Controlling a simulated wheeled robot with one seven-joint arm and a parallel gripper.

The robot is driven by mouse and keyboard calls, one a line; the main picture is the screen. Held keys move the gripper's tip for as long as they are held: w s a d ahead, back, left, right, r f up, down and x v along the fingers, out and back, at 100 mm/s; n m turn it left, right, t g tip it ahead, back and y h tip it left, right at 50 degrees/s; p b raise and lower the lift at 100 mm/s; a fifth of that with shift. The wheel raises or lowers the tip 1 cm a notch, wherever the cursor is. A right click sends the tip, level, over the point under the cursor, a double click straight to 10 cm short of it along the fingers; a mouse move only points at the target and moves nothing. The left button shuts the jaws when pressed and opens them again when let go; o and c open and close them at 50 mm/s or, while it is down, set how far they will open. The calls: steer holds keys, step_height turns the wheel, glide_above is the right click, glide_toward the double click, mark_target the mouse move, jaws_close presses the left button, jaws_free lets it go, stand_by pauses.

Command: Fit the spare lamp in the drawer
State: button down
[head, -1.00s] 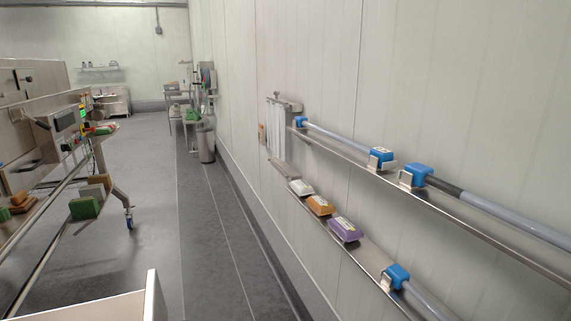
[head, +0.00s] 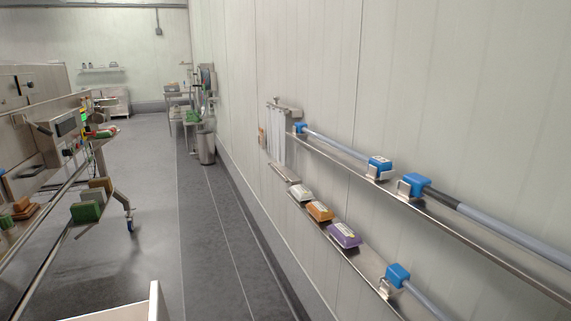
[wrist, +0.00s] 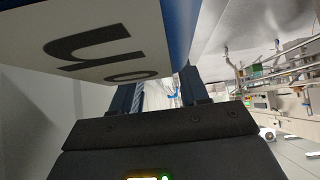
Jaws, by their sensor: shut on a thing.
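My gripper (wrist: 157,95) shows in the wrist view, its dark fingers shut on a blue block with a white label (wrist: 92,48) bearing large dark letters. This block resembles the blue end blocks on the wall, but whether it belongs to the spare lamp I cannot tell. My gripper is not in the head view. On the right wall, long grey tubes with blue end blocks (head: 412,186) lie along an upper rail, and another blue end block (head: 397,275) is on the lower rail. A white panel edge (head: 153,300) at the bottom left may be a drawer wall; its inside is hidden.
White, orange and purple packs (head: 343,235) sit on the lower wall shelf. Machinery with green blocks (head: 86,212) stands at the left. A grey bin (head: 206,147) and carts stand farther back. The aisle floor (head: 205,230) between is clear.

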step_height(320, 180, up, 3)
steer(key=p, duration=0.3)
steer(key=shift+r, duration=0.2)
steer(key=shift+f, duration=0.1)
steer(key=shift+s, duration=0.1)
stand_by(1.0)
